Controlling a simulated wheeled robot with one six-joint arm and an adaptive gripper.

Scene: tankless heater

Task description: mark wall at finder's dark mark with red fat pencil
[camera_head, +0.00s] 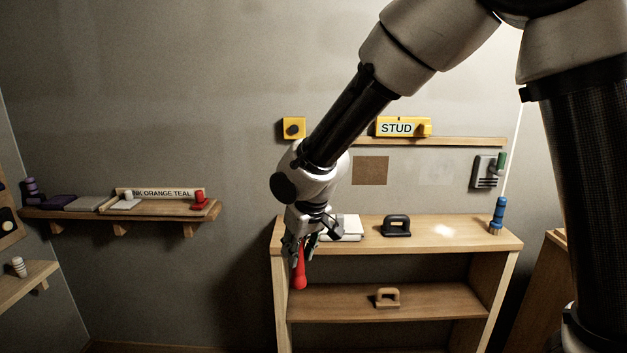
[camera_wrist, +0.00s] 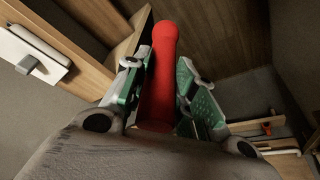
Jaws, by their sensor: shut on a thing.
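My gripper (camera_head: 302,246) is shut on a red fat pencil (camera_head: 299,272), which hangs down in front of the shelf unit's left side. In the wrist view the red pencil (camera_wrist: 160,75) lies between the two green-padded fingers. A yellow finder labelled STUD (camera_head: 402,128) sits at a narrow wooden ledge on the back wall, to the right of my forearm. A yellow square with a dark round spot (camera_head: 293,129) is on the wall left of my forearm. My arm hides the wall between them. I cannot tell which dark spot is the finder's mark.
The shelf unit (camera_head: 460,236) holds a white block (camera_head: 350,228), a black handled tool (camera_head: 396,225) and a blue brush (camera_head: 497,215). A tan handled tool (camera_head: 387,297) sits below. A wall shelf (camera_head: 165,215) with a red item (camera_head: 199,202) is at left.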

